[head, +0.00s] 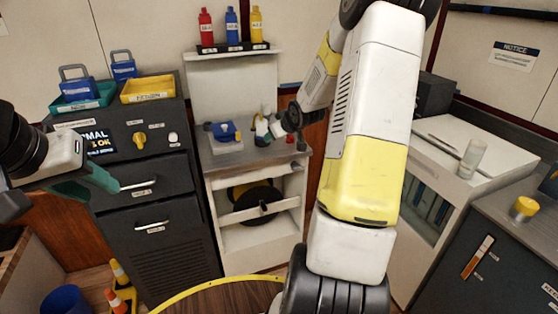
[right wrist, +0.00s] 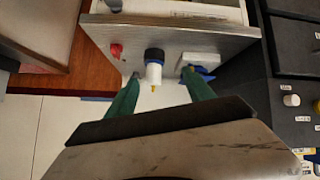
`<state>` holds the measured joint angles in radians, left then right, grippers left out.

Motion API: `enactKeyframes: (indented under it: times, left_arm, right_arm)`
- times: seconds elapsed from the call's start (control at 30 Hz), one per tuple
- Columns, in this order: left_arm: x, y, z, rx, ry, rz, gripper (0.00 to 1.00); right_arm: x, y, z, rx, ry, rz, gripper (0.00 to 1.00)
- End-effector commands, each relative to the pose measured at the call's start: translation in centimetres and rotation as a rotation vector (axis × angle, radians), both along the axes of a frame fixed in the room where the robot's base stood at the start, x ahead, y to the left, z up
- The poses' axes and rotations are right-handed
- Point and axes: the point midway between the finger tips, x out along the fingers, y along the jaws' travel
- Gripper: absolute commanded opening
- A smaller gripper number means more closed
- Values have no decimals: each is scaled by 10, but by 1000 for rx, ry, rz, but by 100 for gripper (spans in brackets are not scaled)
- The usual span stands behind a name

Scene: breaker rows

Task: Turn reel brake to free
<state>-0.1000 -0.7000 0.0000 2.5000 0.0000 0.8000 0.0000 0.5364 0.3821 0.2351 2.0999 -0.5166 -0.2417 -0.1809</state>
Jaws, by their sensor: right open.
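A dark reel (head: 250,192) sits in the open front of the white cabinet in the middle of the head view. A small black handle (head: 264,207) is on the light bar across it; I cannot read a label naming it as the brake. In the head view my right arm hides part of the cabinet's right side. My left gripper (head: 88,184) is before the dark cabinet's drawers, its finger gap unclear.
The dark cabinet (head: 160,180) at left has a yellow knob (head: 139,140) and a white knob (head: 173,138).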

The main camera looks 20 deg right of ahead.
Motion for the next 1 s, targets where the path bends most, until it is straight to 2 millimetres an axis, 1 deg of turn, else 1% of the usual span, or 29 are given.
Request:
enactKeyframes:
  times: [0.03, 0.1, 0.23, 0.3, 0.37, 0.4, 0.5, 0.6, 0.7, 0.8, 0.87, 0.93, 1.0]
  left_arm:
    - [0, 0, 0, 0, 0, 0, 36]
    - [0, 0, 0, 0, 0, 0, 36]
    - [0, 0, 0, 0, 0, 0, 36]
    - [0, 0, 0, 0, 0, 0, 36]
    - [0, 0, 0, 0, 0, 0, 36]
    - [0, 0, 0, 0, 0, 0, 36]
    - [0, 0, 0, 0, 0, 0, 36]
    - [0, 0, 0, 0, 0, 0, 36]
    - [0, 0, 0, 0, 0, 0, 36]
    - [0, 0, 0, 0, 0, 0, 36]
    - [0, 0, 0, 0, 0, 0, 36]
    - [0, 0, 0, 0, 0, 0, 36]
    - [0, 0, 0, 0, 0, 0, 36]
  right_arm:
    - [10, -12, -27, 18, -19, 6, 62]
    - [23, -26, -54, 40, -68, 21, 62]
    - [37, -49, -105, 91, -174, 34, 62]
    - [40, -61, -131, 124, -238, 30, 62]
    - [40, -70, -150, 150, -297, 23, 62]
    - [38, -76, -162, 168, -333, 12, 62]
    - [31, -90, -188, 207, -430, -18, 62]
    - [20, -103, -210, 241, -525, -57, 62]
    - [9, -113, -224, 261, -600, -92, 62]
    - [2, -118, -231, 272, -647, -114, 62]
    - [1, -120, -232, 274, -662, -121, 62]
    - [4, -121, -233, 274, -670, -123, 62]
    - [12, -120, -232, 274, -670, -121, 62]
